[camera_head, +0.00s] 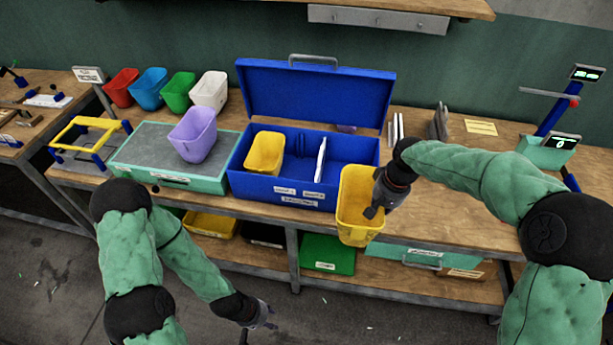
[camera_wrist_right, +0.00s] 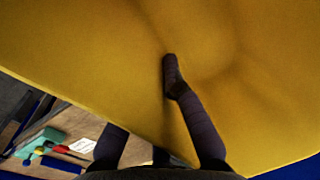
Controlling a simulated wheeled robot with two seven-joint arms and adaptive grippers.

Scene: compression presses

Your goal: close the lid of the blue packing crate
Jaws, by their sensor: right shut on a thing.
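The blue packing crate (camera_head: 300,191) stands on the workbench. Its lid (camera_head: 315,93) is raised upright at the back, with a grey handle on its top edge. Inside the crate, a yellow bin (camera_head: 265,153) sits at the left and a white upright panel (camera_head: 321,158) stands near the middle. My right gripper (camera_head: 373,209) is shut on another yellow bin (camera_head: 354,203), held at the crate's front right corner. That bin's yellow wall (camera_wrist_right: 90,50) fills most of the right wrist view. My left gripper (camera_head: 258,325) is open and empty, low in front of the bench.
A lilac bin (camera_head: 193,135) stands on a grey-topped green case (camera_head: 150,178) left of the crate. Red, blue, green and white bins (camera_head: 210,90) line the back. A scale-like stand (camera_head: 546,148) is at the right.

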